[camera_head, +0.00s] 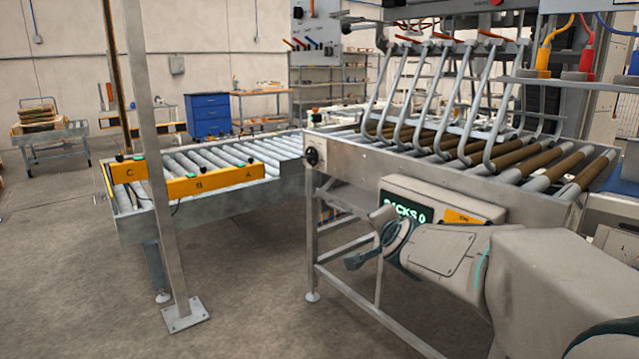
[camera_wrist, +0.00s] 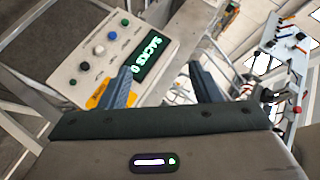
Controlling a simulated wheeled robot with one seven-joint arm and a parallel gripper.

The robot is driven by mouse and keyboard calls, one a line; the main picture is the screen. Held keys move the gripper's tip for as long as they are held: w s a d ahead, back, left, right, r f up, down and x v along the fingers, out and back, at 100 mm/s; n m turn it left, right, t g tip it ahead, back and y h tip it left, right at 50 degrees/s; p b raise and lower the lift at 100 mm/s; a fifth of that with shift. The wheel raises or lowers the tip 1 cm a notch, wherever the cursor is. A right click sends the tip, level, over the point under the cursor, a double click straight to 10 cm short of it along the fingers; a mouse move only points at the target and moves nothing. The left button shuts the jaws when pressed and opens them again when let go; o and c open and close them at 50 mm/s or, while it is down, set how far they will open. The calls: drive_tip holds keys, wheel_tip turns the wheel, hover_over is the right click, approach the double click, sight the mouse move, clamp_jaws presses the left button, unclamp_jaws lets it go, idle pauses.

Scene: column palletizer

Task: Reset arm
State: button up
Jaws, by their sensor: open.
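My gripper (camera_wrist: 160,85) shows in the wrist view with its two dark fingers spread apart and nothing between them. The control box (camera_wrist: 95,60) has several buttons, a green-lit display reading "SACKS 0" and a yellow label. In the head view the box (camera_head: 433,196) is partly hidden by my arm. I cannot tell the exact gap between the fingers and the box.
A roller conveyor (camera_head: 345,148) with curved metal tines stands at the right. A lower roller conveyor (camera_head: 215,200) with a yellow bar marked C, B, A joins it at left. A grey post (camera_head: 165,170) stands in front. The floor (camera_head: 70,290) at lower left is clear.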

drive_tip(key=s+r+n+g+p, duration=0.1)
drive_tip(key=s+n+g+p, duration=0.4)
drive_tip(key=s, duration=0.9)
drive_tip(key=s+d+r+n+g+p, duration=0.1)
drive_tip(key=s+n+g+p, duration=0.5)
drive_tip(key=s+p, duration=0.4)
drive_tip(key=s+n, duration=0.1)
drive_tip(key=s, duration=0.4)
drive_tip(key=shift+d, duration=0.15)
drive_tip(key=shift+r, duration=0.1)
drive_tip(key=c, duration=0.5)
drive_tip(key=shift+o, duration=0.2)
drive_tip(key=shift+d, duration=0.1)
